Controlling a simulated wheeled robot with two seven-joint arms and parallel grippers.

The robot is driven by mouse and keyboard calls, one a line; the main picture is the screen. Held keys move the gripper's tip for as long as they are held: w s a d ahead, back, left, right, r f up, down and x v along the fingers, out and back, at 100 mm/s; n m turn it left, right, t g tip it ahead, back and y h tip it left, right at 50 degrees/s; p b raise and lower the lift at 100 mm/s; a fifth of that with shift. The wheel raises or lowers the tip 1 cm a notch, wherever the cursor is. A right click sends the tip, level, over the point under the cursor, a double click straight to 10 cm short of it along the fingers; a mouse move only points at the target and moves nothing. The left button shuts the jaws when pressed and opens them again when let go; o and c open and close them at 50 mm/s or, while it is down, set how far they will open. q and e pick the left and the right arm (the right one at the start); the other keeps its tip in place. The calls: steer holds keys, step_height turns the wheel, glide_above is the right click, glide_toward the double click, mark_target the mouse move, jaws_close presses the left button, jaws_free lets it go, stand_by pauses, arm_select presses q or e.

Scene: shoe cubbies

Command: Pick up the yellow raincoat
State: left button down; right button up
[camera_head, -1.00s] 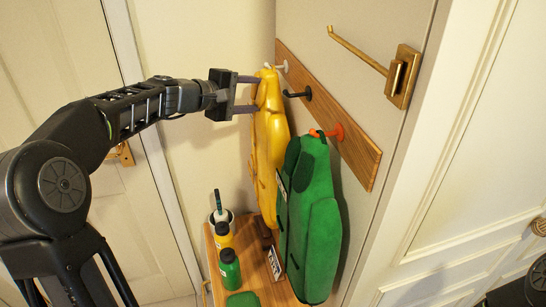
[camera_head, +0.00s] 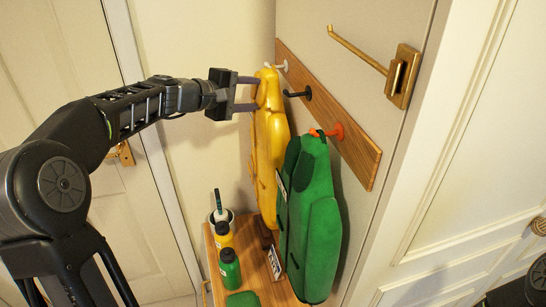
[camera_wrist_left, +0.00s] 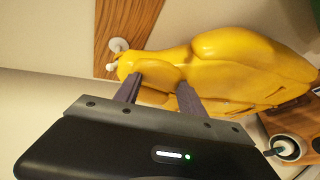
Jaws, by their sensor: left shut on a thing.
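The yellow raincoat (camera_head: 268,140) hangs from the white hook (camera_head: 279,67) at the far end of the wooden hook rail. It also shows in the left wrist view (camera_wrist_left: 230,62), with its top end by the white hook (camera_wrist_left: 118,46). My left gripper (camera_head: 256,94) reaches the raincoat's upper part from the left. In the left wrist view its fingers (camera_wrist_left: 158,88) are shut on the raincoat near its top. The raincoat's back side is hidden against the wall. My right gripper is in neither view.
A green coat (camera_head: 312,220) hangs on the orange hook (camera_head: 338,131), close beside the raincoat. A black hook (camera_head: 305,93) between them is empty. Below stands a wooden bench (camera_head: 268,291) with a yellow bottle (camera_head: 224,237), a green bottle (camera_head: 230,268) and a cup.

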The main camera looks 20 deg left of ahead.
arm_select(q)
steer(key=shift+s+a+r, duration=0.1)
steer(key=shift+r, duration=0.05)
stand_by(0.4)
steer(key=shift+s+a+r, duration=0.1)
steer(key=shift+s+r, duration=0.05)
steer(key=shift+r, duration=0.05)
steer(key=r+b+v, duration=0.2)
steer(key=b+v, duration=0.1)
steer(key=v, duration=1.2)
steer(key=shift+w+r, duration=0.25)
steer(key=shift+w, duration=0.1)
stand_by(1.0)
